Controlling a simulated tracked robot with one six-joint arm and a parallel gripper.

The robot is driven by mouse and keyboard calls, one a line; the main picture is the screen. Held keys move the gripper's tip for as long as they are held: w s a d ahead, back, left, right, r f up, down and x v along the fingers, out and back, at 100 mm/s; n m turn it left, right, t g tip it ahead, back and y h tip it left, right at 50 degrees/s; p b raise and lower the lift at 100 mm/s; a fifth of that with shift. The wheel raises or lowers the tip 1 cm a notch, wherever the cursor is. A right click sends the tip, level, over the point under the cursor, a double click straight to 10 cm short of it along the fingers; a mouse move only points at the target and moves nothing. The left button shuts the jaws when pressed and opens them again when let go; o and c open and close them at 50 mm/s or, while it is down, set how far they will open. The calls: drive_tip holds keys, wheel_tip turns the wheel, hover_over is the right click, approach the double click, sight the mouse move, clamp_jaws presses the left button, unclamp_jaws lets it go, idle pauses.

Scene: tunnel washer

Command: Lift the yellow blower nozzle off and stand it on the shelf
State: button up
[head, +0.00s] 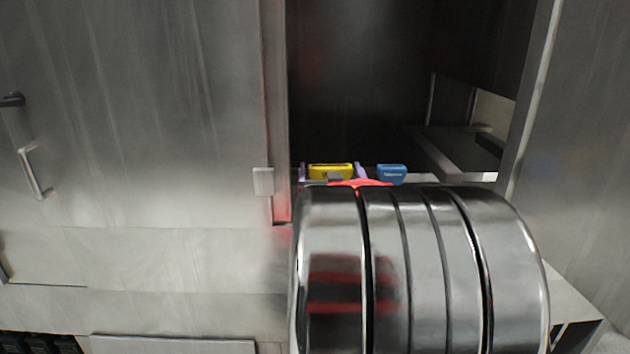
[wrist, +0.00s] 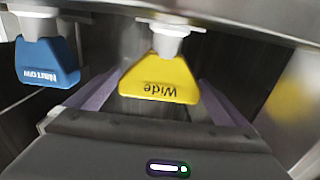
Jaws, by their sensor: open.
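The yellow blower nozzle (wrist: 160,78), labelled "Wide", hangs by its white collar from a metal bar in the wrist view. The lettering appears upside down there. My gripper (wrist: 159,82) is open, with a purple finger on each side of the nozzle and a visible gap on both sides. In the head view the yellow nozzle (head: 330,170) shows small at the opening's lower edge, between the purple fingers of my gripper (head: 332,172). A flat dark shelf-like ledge (head: 465,150) is inside the opening at the right; I cannot tell if it is the shelf.
A blue nozzle (wrist: 47,62), labelled "Narrow", hangs beside the yellow one, close outside one finger; in the head view it (head: 391,174) is to the right. Steel panels (head: 140,110) flank the dark opening (head: 380,80). A wall handle (head: 34,172) is far left.

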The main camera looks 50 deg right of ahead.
drive_tip(key=shift+c, duration=0.5)
drive_tip(key=c, duration=1)
drive_tip(key=shift+r, duration=0.15)
wheel_tip(320, 180, up, 10)
drive_tip(key=shift+f, duration=0.1)
idle(0.5)
